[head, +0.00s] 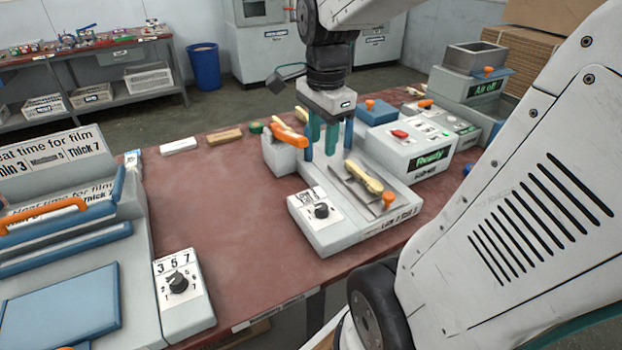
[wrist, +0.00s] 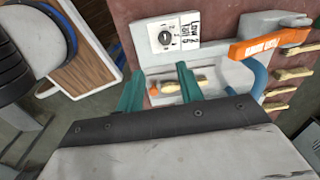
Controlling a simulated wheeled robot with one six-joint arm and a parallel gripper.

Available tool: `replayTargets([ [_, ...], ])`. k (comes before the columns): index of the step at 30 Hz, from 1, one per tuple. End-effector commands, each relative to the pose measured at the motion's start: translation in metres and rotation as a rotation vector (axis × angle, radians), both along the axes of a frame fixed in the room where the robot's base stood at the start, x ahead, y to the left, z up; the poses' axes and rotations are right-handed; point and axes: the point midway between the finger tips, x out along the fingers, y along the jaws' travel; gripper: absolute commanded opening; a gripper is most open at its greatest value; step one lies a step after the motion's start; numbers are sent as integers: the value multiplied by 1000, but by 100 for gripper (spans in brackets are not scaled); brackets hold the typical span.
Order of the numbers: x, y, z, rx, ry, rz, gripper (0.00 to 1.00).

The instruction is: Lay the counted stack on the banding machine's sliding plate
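The banding machine (head: 398,203) stands mid-table, with a dial panel in front and blue posts. Its grey sliding plate (head: 352,192) carries an orange knob (head: 389,199). A pale yellow wooden stack (head: 363,177) lies along the plate; in the wrist view it shows (wrist: 187,83) beyond the fingers, partly hidden by one of them. My gripper (head: 323,146) has teal fingers pointing down, behind and above the stack in the head view. The fingers (wrist: 160,72) are apart, with nothing seen held between them.
An orange lever (head: 289,135) and blue posts (head: 348,133) stand close to my gripper. Several pale wooden pieces (wrist: 292,72) lie beyond the lever. A press with a blue plate (head: 60,306) fills the left. The red table (head: 225,205) is clear between the machines.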

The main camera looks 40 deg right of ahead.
Motion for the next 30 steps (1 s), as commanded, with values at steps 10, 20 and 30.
replayTargets([
  [10,-78,103,11,-94,-23,1333,37],
  [20,-103,120,7,-129,-23,1737,37],
  [30,-103,120,8,-129,-23,1733,37],
])
